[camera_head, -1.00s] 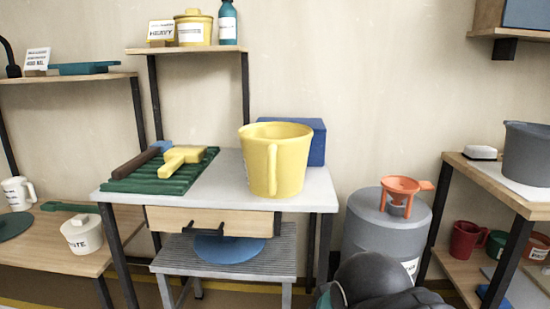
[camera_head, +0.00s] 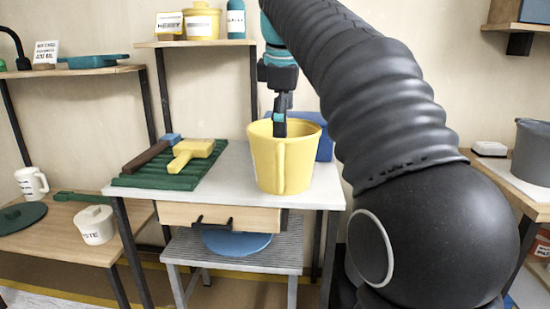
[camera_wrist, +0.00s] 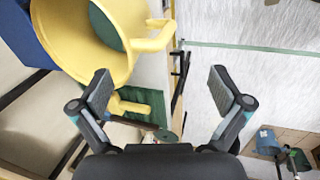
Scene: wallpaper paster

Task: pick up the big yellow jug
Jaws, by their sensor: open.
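The big yellow jug (camera_head: 268,165) stands upright on the white-topped work table, with its open mouth up and its handle facing me. My gripper (camera_head: 280,128) is pointed down at the jug's mouth; its tips overlap the mouth in the head view, and whether they touch the rim I cannot tell. In the wrist view, my gripper (camera_wrist: 160,88) has its two fingers spread wide with nothing between them. There the jug (camera_wrist: 75,50) and its handle (camera_wrist: 152,40) lie ahead of the fingers, toward the upper left.
A blue box (camera_head: 326,150) stands close behind the jug. A green slatted mat (camera_head: 140,181) with a yellow brush (camera_head: 190,152) and a dark-handled tool (camera_head: 148,157) lies left of it. A shelf (camera_head: 195,43) with containers is above, at the upper left of the jug.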

